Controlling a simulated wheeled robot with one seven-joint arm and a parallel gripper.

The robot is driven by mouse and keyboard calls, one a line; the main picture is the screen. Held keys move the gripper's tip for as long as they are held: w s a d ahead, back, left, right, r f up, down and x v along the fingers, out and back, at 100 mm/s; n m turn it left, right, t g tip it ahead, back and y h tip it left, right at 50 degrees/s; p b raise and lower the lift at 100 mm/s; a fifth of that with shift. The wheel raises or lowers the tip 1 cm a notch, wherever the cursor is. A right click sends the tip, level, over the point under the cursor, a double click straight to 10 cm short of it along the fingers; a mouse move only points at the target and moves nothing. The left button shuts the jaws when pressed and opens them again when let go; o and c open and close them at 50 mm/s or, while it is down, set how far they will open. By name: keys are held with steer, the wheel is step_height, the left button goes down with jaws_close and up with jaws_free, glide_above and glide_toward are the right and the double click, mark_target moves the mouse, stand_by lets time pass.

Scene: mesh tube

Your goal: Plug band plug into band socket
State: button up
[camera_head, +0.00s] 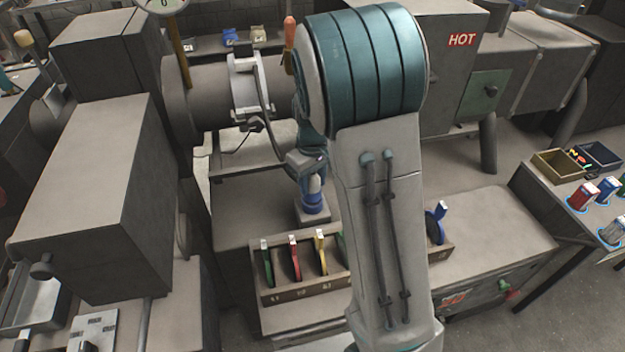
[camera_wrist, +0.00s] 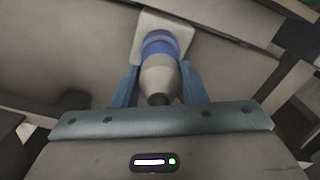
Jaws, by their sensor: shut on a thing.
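The band plug (camera_head: 314,186), a grey tapered body with a blue lower part, stands upright on a small pale square block (camera_head: 316,214) behind the rack. In the wrist view the plug (camera_wrist: 158,72) sits between the blue fingers of my gripper (camera_wrist: 161,88), which is shut on it. The pale block (camera_wrist: 150,22) lies beyond the blue ring. My gripper (camera_head: 311,178) is partly hidden by my arm in the head view. A pale clamp band (camera_head: 247,85) circles the grey tube at the upper left, with a dark cable hanging below it. I cannot make out the band socket.
A wooden rack (camera_head: 300,290) with several coloured discs stands in front, partly hidden by my arm. A large grey box (camera_head: 90,190) is at the left. A machine marked HOT (camera_head: 450,60) is at the back. A side table (camera_head: 570,205) with bins is at the right.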

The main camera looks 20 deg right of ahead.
steer(key=shift+f+b, duration=0.45)
steer(key=shift+f, duration=0.1)
steer(key=o, duration=1)
step_height(320, 180, up, 14)
steer(key=shift+f, duration=0.1)
steer(key=s+f+m+t, duration=0.2)
steer(key=s+m+t, duration=0.1)
steer(key=s, duration=1.8)
steer(key=shift+m, duration=0.8)
